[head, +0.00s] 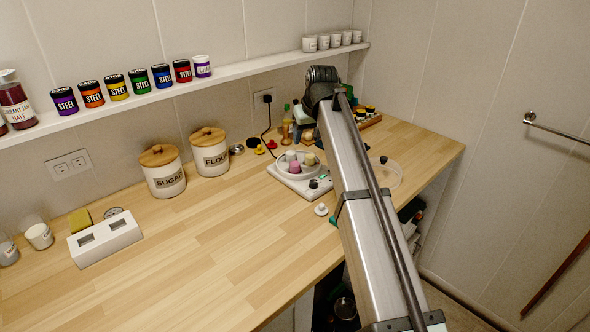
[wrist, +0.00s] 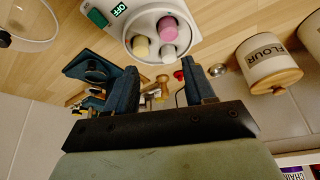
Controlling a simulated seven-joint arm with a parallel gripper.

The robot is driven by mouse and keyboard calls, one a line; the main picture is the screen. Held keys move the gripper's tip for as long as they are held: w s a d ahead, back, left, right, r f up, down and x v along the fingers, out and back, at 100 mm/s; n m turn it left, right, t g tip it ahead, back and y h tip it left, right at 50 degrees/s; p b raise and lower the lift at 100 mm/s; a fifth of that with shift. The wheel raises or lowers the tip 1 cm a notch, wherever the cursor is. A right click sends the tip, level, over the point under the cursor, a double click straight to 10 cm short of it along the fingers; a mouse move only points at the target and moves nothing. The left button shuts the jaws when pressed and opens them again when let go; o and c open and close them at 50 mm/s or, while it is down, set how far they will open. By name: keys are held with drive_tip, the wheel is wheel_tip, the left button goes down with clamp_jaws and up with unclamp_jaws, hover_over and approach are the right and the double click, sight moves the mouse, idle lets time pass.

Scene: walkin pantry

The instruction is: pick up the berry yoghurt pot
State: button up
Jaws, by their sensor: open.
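A pink pot (head: 294,167), which looks like the berry yoghurt pot, stands in the round white dish of a small appliance (head: 285,184) on the counter. A cream pot (head: 309,158) and a white pot (head: 290,156) stand beside it. In the wrist view the pink pot (wrist: 168,27) is at the top, with the cream pot (wrist: 141,46) to its lower left. No label is readable on the pots. My gripper (wrist: 160,72) is open, with its two dark blue fingers apart and nothing between them touching. It is apart from the pink pot. In the head view my arm hides most of the gripper.
Flour (head: 209,153) and sugar (head: 162,172) canisters stand left. Bottles (head: 287,122) stand behind the appliance. A shelf (head: 155,97) runs along the wall.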

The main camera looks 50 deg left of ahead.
drive_tip(key=s+a, duration=0.1)
drive_tip(key=s, duration=0.1)
hover_over(295, 161)
drive_tip(key=s+d, duration=0.2)
drive_tip(key=d, duration=0.1)
drive_tip(key=shift+n, duration=0.3)
drive_tip(key=f, duration=0.8)
drive_tip(key=shift+s+d, duration=0.15)
drive_tip(key=shift+s, duration=0.05)
drive_tip(key=shift+w+x, duration=0.2)
drive_tip(key=shift+x, duration=2.35)
drive_tip(key=shift+r, duration=0.1)
drive_tip(key=c, duration=0.8)
